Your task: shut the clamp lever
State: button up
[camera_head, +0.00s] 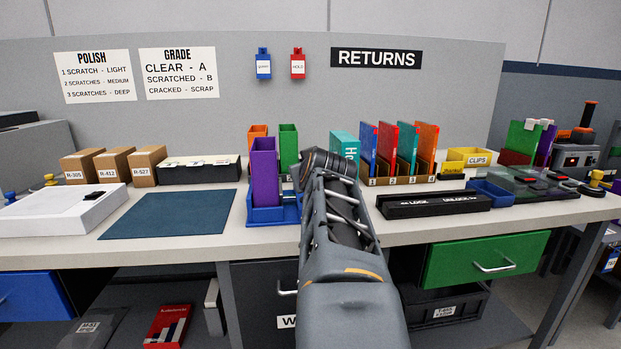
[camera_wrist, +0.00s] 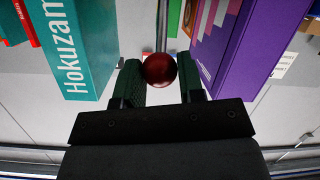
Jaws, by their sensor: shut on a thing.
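In the wrist view, my gripper (camera_wrist: 160,84) has its two dark fingers on either side of a dark red ball knob (camera_wrist: 159,70) and is shut on it. A thin rod shows behind the knob; I take this to be the clamp lever, though most of it is hidden. In the head view, a blue fixture (camera_head: 266,215) on the bench holds an upright purple case (camera_head: 264,172). The purple case also shows in the wrist view (camera_wrist: 250,60). My arm hides my fingertips and the knob in the head view.
A teal box (camera_head: 345,146) stands behind my arm, beside a rack of coloured cases (camera_head: 397,150). A black lock/unlock bar (camera_head: 433,203) lies right of my arm. A green case (camera_head: 289,147) stands behind the fixture. The blue mat (camera_head: 168,214) at left is bare.

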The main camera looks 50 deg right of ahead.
dwell(0.3)
jog(key=o, duration=0.9)
